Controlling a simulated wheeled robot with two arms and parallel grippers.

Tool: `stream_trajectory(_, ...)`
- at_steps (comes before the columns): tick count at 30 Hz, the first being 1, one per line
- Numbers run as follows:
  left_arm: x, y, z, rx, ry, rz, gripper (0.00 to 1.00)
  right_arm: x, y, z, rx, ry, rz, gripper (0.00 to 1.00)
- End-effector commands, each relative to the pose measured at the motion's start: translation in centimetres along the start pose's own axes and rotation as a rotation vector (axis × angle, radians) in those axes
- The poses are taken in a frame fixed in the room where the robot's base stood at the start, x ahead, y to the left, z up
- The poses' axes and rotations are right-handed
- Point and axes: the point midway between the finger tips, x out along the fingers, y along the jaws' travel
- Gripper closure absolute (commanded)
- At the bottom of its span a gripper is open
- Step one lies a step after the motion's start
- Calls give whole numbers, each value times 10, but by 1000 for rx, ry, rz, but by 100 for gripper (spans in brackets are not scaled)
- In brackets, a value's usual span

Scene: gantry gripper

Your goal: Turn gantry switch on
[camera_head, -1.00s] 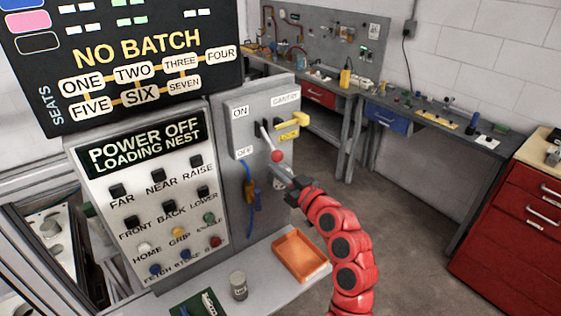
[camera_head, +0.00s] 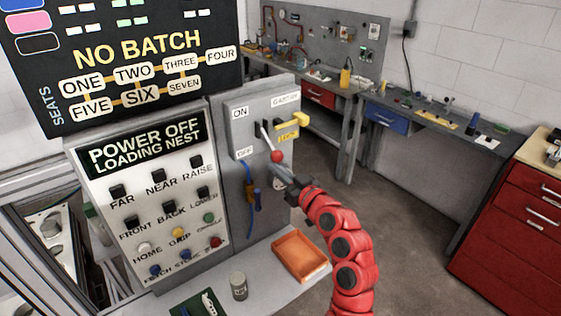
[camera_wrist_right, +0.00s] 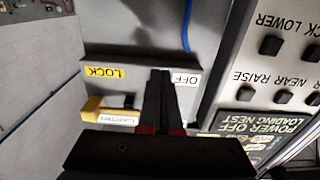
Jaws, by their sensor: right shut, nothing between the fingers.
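The gantry switch is a lever with a red ball knob (camera_head: 277,157) on the grey switch box (camera_head: 236,130). The lever slants down from its slot toward the OFF label (camera_head: 244,152); the ON label (camera_head: 239,113) is above. My right gripper (camera_head: 278,171) is shut and empty, its tips just below the red knob. Whether they touch it I cannot tell. In the right wrist view my shut fingers (camera_wrist_right: 160,80) lie beside the OFF label (camera_wrist_right: 187,79), and the knob is hidden. My left gripper is not in view.
A yellow lock handle (camera_head: 300,119) juts from the box right of the lever; it also shows in the right wrist view (camera_wrist_right: 95,110). The button panel (camera_head: 150,200) reads POWER OFF, LOADING NEST. An orange tray (camera_head: 300,256) and a small can (camera_head: 238,286) stand below.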

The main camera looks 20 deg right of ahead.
Motion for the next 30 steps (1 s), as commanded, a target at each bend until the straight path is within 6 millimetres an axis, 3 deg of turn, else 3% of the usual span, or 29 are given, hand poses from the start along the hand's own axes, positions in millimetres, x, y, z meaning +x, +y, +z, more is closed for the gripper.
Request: stream_trajectory(30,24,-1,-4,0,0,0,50,0,0,-74,0,2,-1,100)
